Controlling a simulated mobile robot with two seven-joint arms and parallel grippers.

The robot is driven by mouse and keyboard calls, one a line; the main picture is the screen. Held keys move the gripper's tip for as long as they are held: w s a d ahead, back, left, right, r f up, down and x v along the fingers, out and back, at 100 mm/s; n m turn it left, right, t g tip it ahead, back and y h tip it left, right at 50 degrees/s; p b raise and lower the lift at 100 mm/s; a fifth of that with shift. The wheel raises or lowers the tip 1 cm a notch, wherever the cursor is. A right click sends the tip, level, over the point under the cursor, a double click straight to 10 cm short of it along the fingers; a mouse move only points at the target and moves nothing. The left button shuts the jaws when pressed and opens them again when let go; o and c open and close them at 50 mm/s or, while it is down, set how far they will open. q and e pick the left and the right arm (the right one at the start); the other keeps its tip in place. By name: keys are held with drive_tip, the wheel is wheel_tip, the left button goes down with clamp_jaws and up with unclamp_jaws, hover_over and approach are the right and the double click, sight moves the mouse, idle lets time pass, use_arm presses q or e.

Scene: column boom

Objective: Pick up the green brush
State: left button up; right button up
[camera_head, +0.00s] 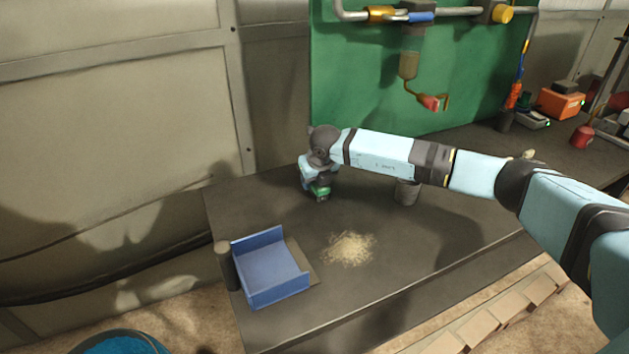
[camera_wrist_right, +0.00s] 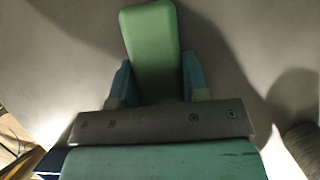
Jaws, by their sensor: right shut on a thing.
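The green brush (camera_head: 319,191) is at my right gripper (camera_head: 320,196) over the back left part of the dark table (camera_head: 400,265). In the right wrist view the brush's green body (camera_wrist_right: 152,50) stands between the two blue fingers (camera_wrist_right: 157,82), which are shut on it. In the head view the gripper and wrist cover most of the brush. I cannot tell whether the brush touches the table. My left gripper is not in view.
A blue dustpan-like tray (camera_head: 270,268) lies at the table's front left, with a dark cylinder (camera_head: 226,265) beside it. A pile of pale shavings (camera_head: 349,248) lies mid-table. A grey cup (camera_head: 406,193) stands under my right arm. A green panel with pipes stands behind.

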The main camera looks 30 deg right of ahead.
drive_tip(key=shift+r+p, duration=0.4)
drive_tip(key=shift+r, duration=0.05)
wheel_tip(320, 180, up, 20)
drive_tip(key=shift+f+b, duration=0.2)
drive_tip(key=shift+b, duration=0.1)
drive_tip(key=shift+o, duration=1)
